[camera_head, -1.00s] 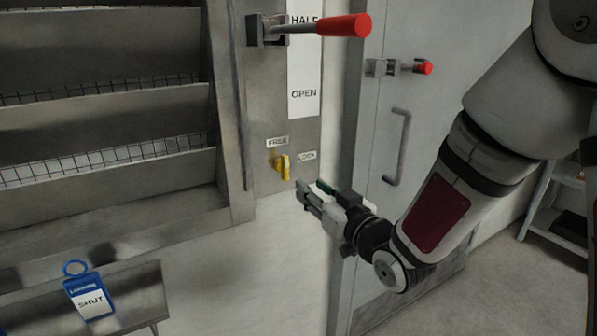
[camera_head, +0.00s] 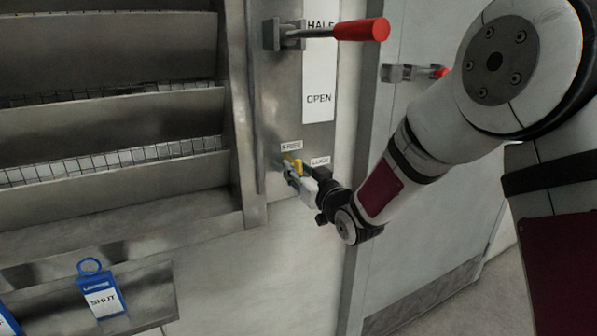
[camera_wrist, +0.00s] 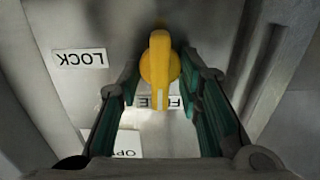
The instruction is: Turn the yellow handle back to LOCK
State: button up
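The yellow handle (camera_head: 298,166) is on the steel panel, partly hidden by my gripper in the head view. In the wrist view the yellow handle (camera_wrist: 160,62) stands lengthwise in the picture, its near end over the FREE label (camera_wrist: 174,102), which it partly covers. The LOCK label (camera_wrist: 79,58) is to its left there, upside down. In the head view the LOCK label (camera_head: 321,161) is right of the handle. My gripper (camera_head: 290,170) is at the handle. In the wrist view my gripper (camera_wrist: 165,85) is open, a finger on each side of the handle, with visible gaps.
A red-gripped lever (camera_head: 360,30) sticks out above, beside a HALF/OPEN scale plate (camera_head: 319,80). A grey door with a smaller red-tipped latch (camera_head: 438,73) is to the right. Steel louvres (camera_head: 110,125) fill the left.

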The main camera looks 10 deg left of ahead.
jog(key=shift+w, duration=0.1)
jog(key=shift+c, duration=0.6)
grip_shut()
jog(key=shift+m, duration=0.3)
jog(key=m+b, duration=0.1)
jog(key=m, duration=0.1)
jog(key=shift+w+d+f+m+b, duration=0.1)
jog(key=shift+m+b, duration=0.2)
jog(key=m, duration=0.3)
jog(key=shift+m+b, duration=0.3)
jog(key=shift+b, duration=0.05)
jog(key=m, duration=0.6)
jog(key=shift+w+d+f, duration=0.1)
jog(key=shift+d, duration=0.05)
jog(key=m+p, duration=0.1)
jog(key=m, duration=0.4)
jog(key=shift+f+p, duration=0.2)
jog(key=shift+p, duration=0.15)
